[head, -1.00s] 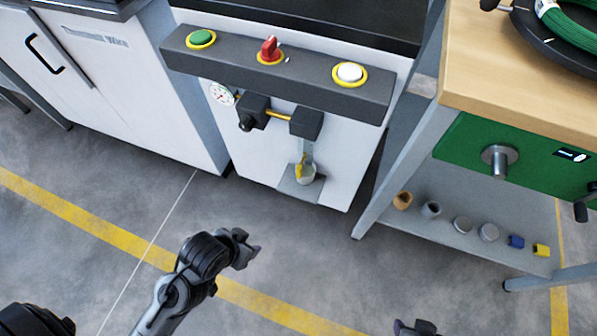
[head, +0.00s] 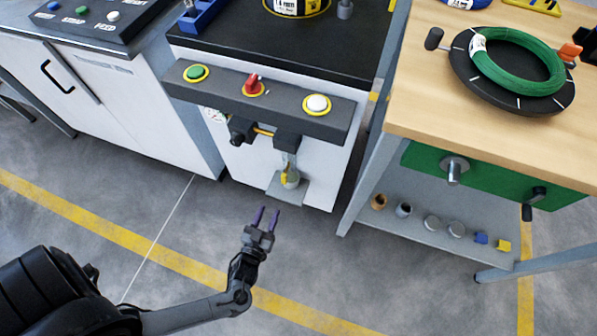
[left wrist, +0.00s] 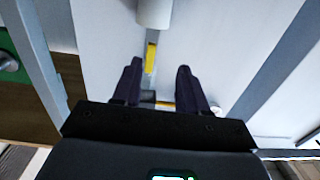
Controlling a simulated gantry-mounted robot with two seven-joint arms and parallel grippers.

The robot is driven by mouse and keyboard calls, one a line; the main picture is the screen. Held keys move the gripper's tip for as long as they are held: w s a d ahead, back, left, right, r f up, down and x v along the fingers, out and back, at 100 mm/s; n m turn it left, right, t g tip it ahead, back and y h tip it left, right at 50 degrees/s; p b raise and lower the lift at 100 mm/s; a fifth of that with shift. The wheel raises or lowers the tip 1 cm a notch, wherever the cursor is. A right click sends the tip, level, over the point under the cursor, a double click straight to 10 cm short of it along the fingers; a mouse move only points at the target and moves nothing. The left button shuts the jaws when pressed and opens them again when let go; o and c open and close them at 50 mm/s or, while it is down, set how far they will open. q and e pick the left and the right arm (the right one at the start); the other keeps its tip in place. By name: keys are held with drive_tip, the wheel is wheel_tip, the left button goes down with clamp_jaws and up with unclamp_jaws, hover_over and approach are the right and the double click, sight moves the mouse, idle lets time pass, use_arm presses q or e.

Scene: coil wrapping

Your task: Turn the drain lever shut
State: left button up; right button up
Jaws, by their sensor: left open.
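The yellow drain lever (head: 284,180) sits at the small grey drain cup (head: 292,179), low on the front of the white cabinet, and looks roughly upright. In the left wrist view the lever (left wrist: 151,57) is a yellow strip just ahead of my fingers, below a pale cylinder (left wrist: 154,12). My left gripper (head: 265,212) is open and empty, its purple fingers pointing up at the lever from a little below and in front. In the left wrist view the lever lies between the lines of the two fingertips, nearer the left one; I see no contact. My right gripper is out of view.
Above the lever are dark valve blocks (head: 288,139) and a dark bar with a green button (head: 196,73), a red switch (head: 254,88) and a white button (head: 317,104). A wooden bench (head: 420,110) with a green coil (head: 520,65) stands right. The floor in front is clear.

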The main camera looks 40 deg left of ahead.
sight(283, 181)
use_arm(q)
drive_tip(key=w+r+b, duration=0.1)
drive_tip(key=w, duration=0.2)
drive_tip(key=w+a+r, duration=0.1)
drive_tip(key=w, duration=0.3)
drive_tip(key=w+a+r+b, duration=0.1)
drive_tip(key=w, duration=0.3)
drive_tip(key=shift+a+b, duration=0.2)
drive_tip(key=shift+b, duration=0.15)
drive_tip(key=shift+w+a, duration=0.2)
drive_tip(key=shift+w, duration=0.45)
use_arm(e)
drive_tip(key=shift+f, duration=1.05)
use_arm(q)
clamp_jaws()
